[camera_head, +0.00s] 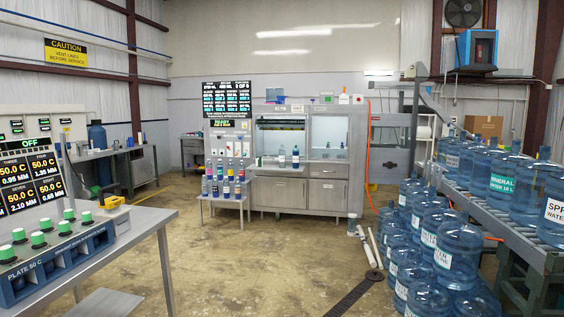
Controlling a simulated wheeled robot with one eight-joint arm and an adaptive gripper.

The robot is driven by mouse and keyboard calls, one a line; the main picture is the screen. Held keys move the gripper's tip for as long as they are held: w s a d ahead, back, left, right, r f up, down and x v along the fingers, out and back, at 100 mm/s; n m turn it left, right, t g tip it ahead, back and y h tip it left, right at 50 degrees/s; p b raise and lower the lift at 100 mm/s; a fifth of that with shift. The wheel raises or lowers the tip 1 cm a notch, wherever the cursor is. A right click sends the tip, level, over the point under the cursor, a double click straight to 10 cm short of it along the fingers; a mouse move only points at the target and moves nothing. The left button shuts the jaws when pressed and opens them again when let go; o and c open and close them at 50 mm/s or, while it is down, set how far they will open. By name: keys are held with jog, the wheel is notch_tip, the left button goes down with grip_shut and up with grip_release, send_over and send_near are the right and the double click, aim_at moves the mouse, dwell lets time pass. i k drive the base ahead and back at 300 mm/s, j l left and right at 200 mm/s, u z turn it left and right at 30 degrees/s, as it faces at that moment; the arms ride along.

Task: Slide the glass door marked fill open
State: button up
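A grey cabinet (300,193) stands against the back wall, well ahead of me. Its upper part has two lit bays side by side, a left bay (280,137) and a right bay (328,137). Small bottles stand at the sill of the left bay. Small labels sit along the top of the cabinet, too small to read surely, so I cannot tell which pane is marked fill. I also cannot tell whether either bay's glass is open or shut. My gripper is not in view.
A control panel (228,127) and a low bottle stand (222,200) are left of the cabinet. A bench (150,222) with green-capped items is near left. Blue jugs (458,250) and a conveyor (515,232) fill the right. White pipes lie on the floor before the cabinet. The middle floor is clear.

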aim_at(254, 115)
jog(key=u, duration=0.1)
jog(key=i, duration=7.75)
jog(key=i+l, duration=0.1)
jog(key=i, duration=1.15)
jog(key=i+l, duration=0.1)
jog(key=l+u, duration=0.05)
jog(key=l, duration=0.05)
